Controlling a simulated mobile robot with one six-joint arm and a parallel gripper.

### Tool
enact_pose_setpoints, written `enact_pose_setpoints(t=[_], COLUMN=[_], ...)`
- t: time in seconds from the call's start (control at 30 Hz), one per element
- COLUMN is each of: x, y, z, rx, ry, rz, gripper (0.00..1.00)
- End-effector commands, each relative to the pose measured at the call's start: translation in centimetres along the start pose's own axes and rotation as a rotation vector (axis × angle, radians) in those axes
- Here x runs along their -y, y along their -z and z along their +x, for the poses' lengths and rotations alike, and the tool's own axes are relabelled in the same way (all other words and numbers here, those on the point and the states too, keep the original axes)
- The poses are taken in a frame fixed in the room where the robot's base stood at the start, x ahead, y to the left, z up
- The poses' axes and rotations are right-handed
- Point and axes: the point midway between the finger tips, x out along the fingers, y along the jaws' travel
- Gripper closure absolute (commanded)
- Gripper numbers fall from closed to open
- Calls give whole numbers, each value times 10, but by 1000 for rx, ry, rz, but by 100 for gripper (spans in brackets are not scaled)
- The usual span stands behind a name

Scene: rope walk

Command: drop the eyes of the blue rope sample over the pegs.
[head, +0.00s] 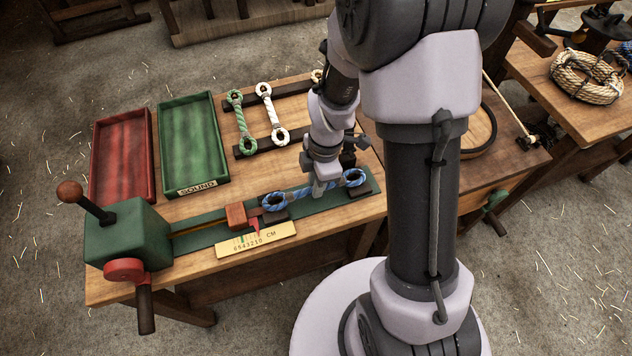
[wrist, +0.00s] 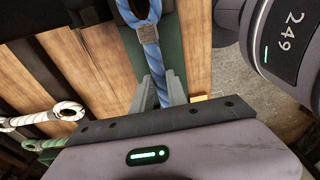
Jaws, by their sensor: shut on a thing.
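The blue rope sample (head: 300,193) has an eye at each end and lies lengthwise over the green strip of the test bench. My gripper (head: 319,188) is shut on its middle from above. The left eye (head: 275,202) is beside the red-brown block (head: 237,216). The right eye (head: 355,178) is over a dark block at the strip's right end. I cannot tell whether either eye is around a peg; the pegs do not show clearly. In the wrist view the blue rope (wrist: 150,58) runs up from between the fingers (wrist: 158,92), and one eye is cut off at the top.
A green tray marked SOUND (head: 190,140) and a red tray (head: 121,155) stand at the back left. A green-and-white sample (head: 241,122) and a white sample (head: 271,114) lie on dark rails behind. A green crank box (head: 128,236) and a brass scale (head: 256,240) are at the front.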

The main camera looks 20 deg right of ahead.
Motion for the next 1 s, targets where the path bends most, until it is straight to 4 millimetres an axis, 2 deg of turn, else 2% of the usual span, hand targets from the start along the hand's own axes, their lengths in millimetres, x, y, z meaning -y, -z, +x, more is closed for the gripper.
enact_pose_setpoints(t=[0.63, 0.67, 0.77, 1.0], x=[0, 0, 0, 0], y=[-1, -1, -1, -1], z=[8, 8, 8, 8], rx=[0, 0, 0, 0], ry=[0, 0, 0, 0], rz=[0, 0, 0, 0], gripper=[100, 78, 58, 56])
